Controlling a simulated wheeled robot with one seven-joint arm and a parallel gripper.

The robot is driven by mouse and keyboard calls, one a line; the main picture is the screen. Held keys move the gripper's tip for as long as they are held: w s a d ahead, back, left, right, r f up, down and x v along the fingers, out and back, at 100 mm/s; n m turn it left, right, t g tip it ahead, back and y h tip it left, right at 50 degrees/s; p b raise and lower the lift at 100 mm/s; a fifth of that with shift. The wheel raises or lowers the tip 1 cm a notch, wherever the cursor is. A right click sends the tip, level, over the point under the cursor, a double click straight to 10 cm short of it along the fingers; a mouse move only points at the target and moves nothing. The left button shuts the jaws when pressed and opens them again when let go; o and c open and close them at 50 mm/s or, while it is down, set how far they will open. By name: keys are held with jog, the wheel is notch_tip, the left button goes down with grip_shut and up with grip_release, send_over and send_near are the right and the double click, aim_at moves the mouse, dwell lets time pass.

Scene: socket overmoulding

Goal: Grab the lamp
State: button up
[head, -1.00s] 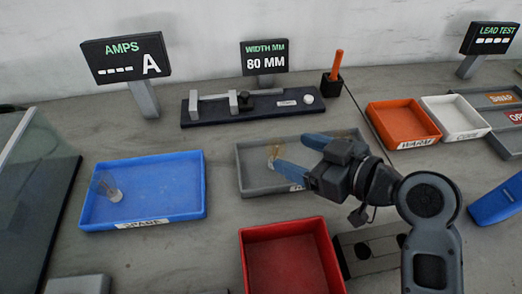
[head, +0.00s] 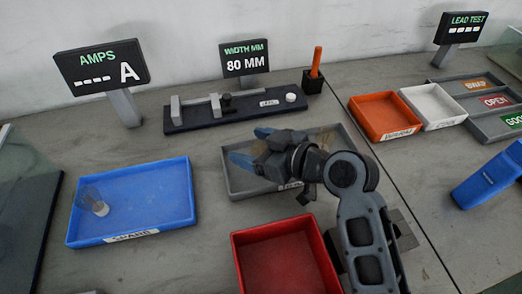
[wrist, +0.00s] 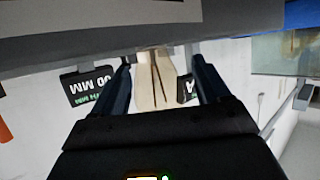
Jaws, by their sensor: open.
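A clear, flared lamp-like piece with a whitish base (head: 93,201) lies at the left inside the blue tray (head: 150,209). My gripper (head: 252,147) is open over the grey tray (head: 235,183), well to the right of that piece. In the wrist view, a beige tapered piece with dark lines (wrist: 153,82) shows between the spread fingers, with gaps at both sides. I cannot tell whether it is also a lamp. In the head view it is hidden by my gripper.
A red tray (head: 280,264) stands in front of the grey tray. A dark width gauge (head: 190,117) is behind it. Orange (head: 383,116) and white (head: 432,105) trays stand back right, and a blue device (head: 490,177) is at far right. Bare table lies left of the red tray.

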jog(key=c, duration=1.1)
jog(key=shift+o, duration=0.2)
